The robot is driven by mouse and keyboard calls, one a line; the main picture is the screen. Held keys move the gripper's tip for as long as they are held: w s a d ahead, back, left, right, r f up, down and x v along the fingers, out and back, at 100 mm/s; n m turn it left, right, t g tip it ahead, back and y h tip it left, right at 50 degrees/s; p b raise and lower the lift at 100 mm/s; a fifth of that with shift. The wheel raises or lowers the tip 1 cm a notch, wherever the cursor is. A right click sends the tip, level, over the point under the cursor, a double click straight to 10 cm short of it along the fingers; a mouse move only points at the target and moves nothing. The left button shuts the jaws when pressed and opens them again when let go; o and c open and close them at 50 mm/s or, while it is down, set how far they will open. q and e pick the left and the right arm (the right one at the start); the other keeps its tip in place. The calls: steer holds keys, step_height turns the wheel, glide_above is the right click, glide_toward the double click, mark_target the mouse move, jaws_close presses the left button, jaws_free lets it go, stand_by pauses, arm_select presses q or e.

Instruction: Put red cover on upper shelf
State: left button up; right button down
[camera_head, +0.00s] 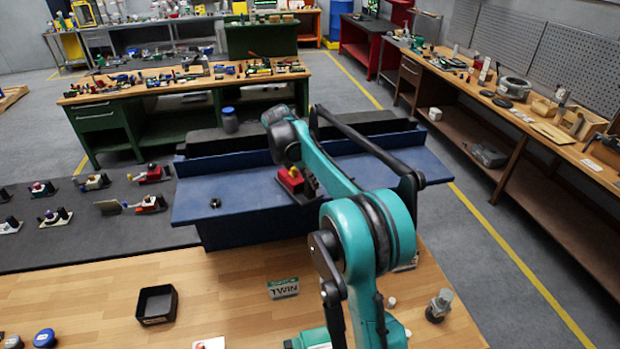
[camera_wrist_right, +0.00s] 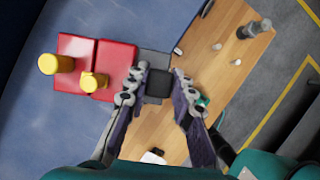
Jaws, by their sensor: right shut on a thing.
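The red cover (camera_head: 291,180) is a red blocky part with two yellow knobs, over the blue shelf (camera_head: 240,200) in the head view. In the right wrist view the red cover (camera_wrist_right: 100,62) is at upper left, joined to a grey and black end piece (camera_wrist_right: 158,84). My right gripper (camera_wrist_right: 160,80) is shut on that black end, one finger on each side. In the head view my right arm hides most of the gripper. I cannot tell whether the cover touches the blue surface. My left gripper is not in view.
The blue shelf has a raised back wall, and a small black item (camera_head: 215,203) lies on its left part. A wooden table (camera_head: 215,290) in front carries a black tray (camera_head: 157,304) and a TWIN box (camera_head: 283,288). A dark mat (camera_head: 110,230) with several parts lies left.

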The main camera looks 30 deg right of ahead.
steer(key=shift+f+b, duration=0.4)
steer(key=shift+f, duration=0.15)
steer(key=c, duration=1.2)
jaws_free()
steer(key=w+v, duration=0.1)
steer(key=v, duration=1.1)
steer(key=s+a+f+m+t+y+b, duration=0.1)
steer(key=s+a+f+m+b, duration=0.3)
steer(key=s+f+b, duration=0.6)
steer(key=s+a+f+m+t+y+b, duration=0.2)
steer(key=s+f+m+b, duration=0.7)
steer(key=f, duration=1.2)
steer(key=s+a+f+m+t+y+b, duration=0.1)
steer(key=s+a+f+m+t+b, duration=0.2)
steer(key=s+a+f+m+b, duration=0.3)
steer(key=s+a+f+b, duration=0.1)
steer(key=s+f+b, duration=0.4)
steer(key=f, duration=0.5)
steer(key=shift+m+y+b, duration=0.3)
steer(key=shift+b, duration=1.05)
